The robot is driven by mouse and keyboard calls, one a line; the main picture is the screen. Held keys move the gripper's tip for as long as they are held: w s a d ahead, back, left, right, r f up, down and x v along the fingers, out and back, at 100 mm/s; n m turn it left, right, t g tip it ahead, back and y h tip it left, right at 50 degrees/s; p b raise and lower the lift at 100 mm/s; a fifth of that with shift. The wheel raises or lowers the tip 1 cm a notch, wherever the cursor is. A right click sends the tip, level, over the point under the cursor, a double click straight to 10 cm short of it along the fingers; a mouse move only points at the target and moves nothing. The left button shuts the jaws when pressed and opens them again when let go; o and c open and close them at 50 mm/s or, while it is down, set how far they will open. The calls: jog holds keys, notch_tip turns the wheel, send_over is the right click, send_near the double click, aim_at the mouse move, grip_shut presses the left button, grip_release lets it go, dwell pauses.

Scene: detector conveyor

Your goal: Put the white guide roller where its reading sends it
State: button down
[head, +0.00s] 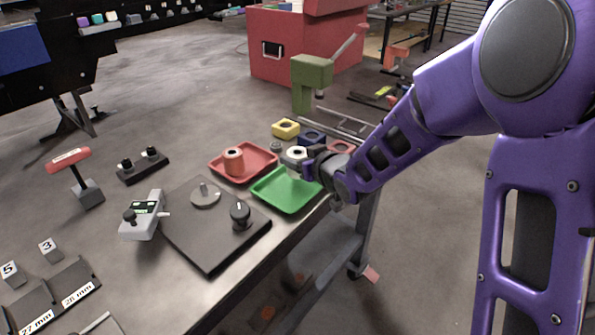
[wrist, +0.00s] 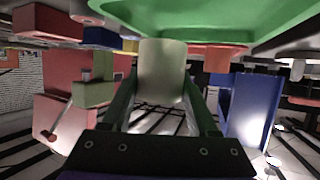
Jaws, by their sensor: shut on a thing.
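The white guide roller (head: 296,153) is between the fingers of my gripper (head: 308,165) in the head view. The wrist view shows the pale roller (wrist: 162,75) upright between the two fingers (wrist: 160,105). My gripper is shut on it. In the head view the roller appears over the far part of the green tray (head: 287,207); I cannot tell whether it touches the tray. The red tray (head: 262,171) beside it holds an orange-red roller (head: 233,161). A grey gauge (head: 143,217) with a small display stands left of a dark plate (head: 190,238); its reading is too small to make out.
Yellow (head: 285,129), blue (head: 311,139) and red (head: 341,147) pieces stand close behind my gripper. The plate carries a disc with a pin (head: 205,194) and a black knob (head: 240,214). A red-handled tool (head: 80,178) and labelled holders (head: 62,293) are at left.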

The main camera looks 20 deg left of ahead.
jog(key=shift+f, duration=1.55)
jog(key=shift+f+b, duration=0.1)
jog(key=shift+b, duration=0.2)
jog(key=shift+f, duration=0.15)
jog(key=shift+c, duration=0.8)
grip_release()
jog(key=shift+r, duration=0.2)
jog(key=shift+d+r, duration=0.1)
jog(key=shift+r, duration=0.05)
jog(key=p+v, duration=0.1)
jog(key=v, duration=1)
jog(key=shift+s+d, duration=0.2)
jog(key=shift+s, duration=0.15)
